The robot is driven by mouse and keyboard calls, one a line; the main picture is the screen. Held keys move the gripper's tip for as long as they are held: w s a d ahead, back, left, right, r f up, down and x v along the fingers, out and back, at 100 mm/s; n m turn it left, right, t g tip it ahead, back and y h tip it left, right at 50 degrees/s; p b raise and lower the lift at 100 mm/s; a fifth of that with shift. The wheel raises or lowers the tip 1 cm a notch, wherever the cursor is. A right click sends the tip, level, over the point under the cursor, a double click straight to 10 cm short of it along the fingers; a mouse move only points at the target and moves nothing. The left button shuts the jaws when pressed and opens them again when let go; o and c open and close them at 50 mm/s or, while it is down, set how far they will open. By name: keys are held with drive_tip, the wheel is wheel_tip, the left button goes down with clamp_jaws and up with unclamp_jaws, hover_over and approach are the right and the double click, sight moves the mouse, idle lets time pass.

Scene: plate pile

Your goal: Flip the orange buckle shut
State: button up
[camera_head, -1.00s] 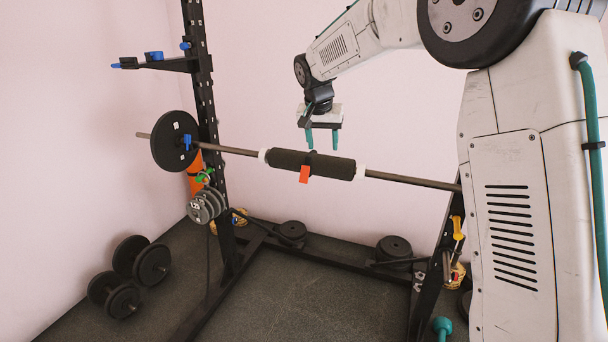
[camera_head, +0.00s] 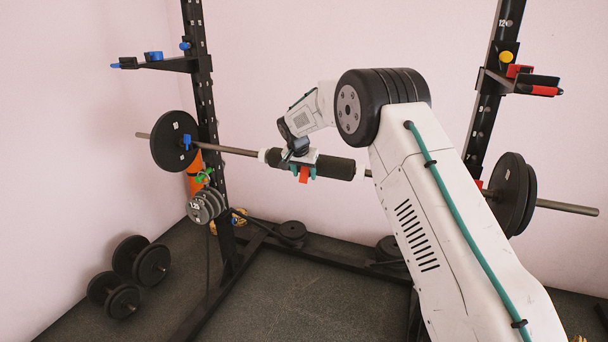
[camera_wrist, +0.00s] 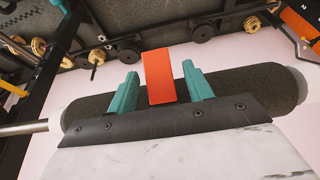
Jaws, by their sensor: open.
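The orange buckle (camera_head: 304,174) hangs at the middle of the black padded sleeve (camera_head: 338,167) on the barbell bar. In the wrist view the buckle (camera_wrist: 159,77) is a flat orange tab standing out from the sleeve (camera_wrist: 236,90). My gripper (camera_head: 302,172) is at the sleeve, with its teal fingers on either side of the buckle. In the wrist view my gripper (camera_wrist: 160,90) is open, with a narrow gap between each finger and the tab. The buckle's catch and strap are hidden.
The bar (camera_head: 232,150) rests across a black rack (camera_head: 205,95), with weight plates (camera_head: 172,141) at the left and more plates (camera_head: 510,190) at the right. Dumbbells (camera_head: 125,275) lie on the floor at left. The floor in front (camera_head: 300,300) is clear.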

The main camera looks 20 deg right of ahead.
drive_tip(key=shift+w+d+f, duration=0.1)
drive_tip(key=shift+f, duration=0.25)
drive_tip(key=c, duration=1)
drive_tip(key=shift+w+f+t+h, duration=0.1)
drive_tip(key=shift+t+h, duration=0.3)
drive_tip(key=shift+t, duration=0.1)
drive_tip(key=o, duration=1)
drive_tip(key=v, duration=0.7)
drive_tip(key=shift+r, duration=0.35)
